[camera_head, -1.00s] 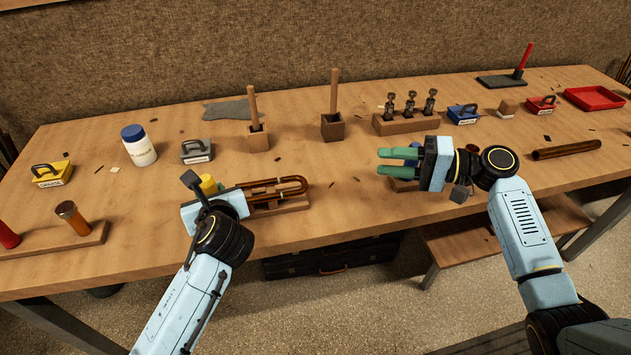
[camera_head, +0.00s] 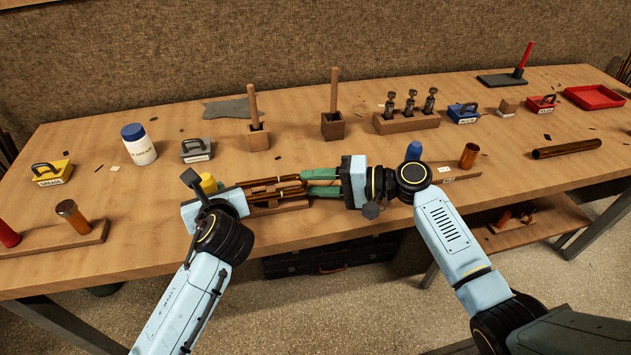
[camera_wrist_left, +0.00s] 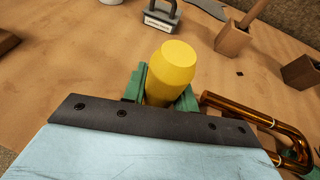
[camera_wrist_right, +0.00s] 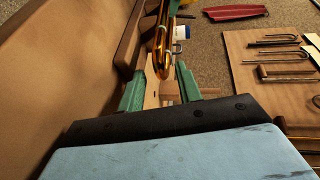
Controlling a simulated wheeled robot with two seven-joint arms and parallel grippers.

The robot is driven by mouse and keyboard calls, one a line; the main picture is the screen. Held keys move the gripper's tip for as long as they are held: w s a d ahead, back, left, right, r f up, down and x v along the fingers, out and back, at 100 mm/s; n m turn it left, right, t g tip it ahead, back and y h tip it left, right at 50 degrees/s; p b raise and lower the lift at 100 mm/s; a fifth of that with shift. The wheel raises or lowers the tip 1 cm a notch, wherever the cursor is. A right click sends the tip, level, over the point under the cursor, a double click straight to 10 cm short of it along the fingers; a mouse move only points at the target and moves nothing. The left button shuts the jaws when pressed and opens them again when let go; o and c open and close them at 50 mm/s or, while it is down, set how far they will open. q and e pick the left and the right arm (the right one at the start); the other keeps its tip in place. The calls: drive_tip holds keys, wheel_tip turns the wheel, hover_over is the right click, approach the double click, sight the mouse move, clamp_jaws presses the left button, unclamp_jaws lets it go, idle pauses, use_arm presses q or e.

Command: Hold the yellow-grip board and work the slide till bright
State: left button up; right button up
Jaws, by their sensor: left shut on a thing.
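The yellow grip (camera_head: 208,184) stands at the left end of the wooden board (camera_head: 262,208). My left gripper (camera_wrist_left: 160,95) is shut on this yellow grip, which shows upright between its green fingers. The slide (camera_head: 262,187), a brassy brown U-shaped tube, lies along the board; it also shows in the left wrist view (camera_wrist_left: 245,112). My right gripper (camera_head: 318,182) is at the slide's bend, fingers pointing left. In the right wrist view the fingers (camera_wrist_right: 158,88) are apart, with the slide (camera_wrist_right: 162,48) showing between and beyond them. The fingers partly hide the bend.
A blue-grip board (camera_head: 440,178) with a copper cylinder (camera_head: 469,155) stands just right of my right gripper. Behind are a white jar (camera_head: 139,147), a grey-handled block (camera_head: 196,150) and wooden holders (camera_head: 333,127) with upright rods. A yellow block (camera_head: 50,173) sits far left.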

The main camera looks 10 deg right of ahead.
drive_tip(key=shift+a, duration=0.2)
drive_tip(key=shift+c, duration=0.2)
clamp_jaws()
drive_tip(key=shift+d, duration=2)
drive_tip(key=shift+o, duration=0.2)
unclamp_jaws()
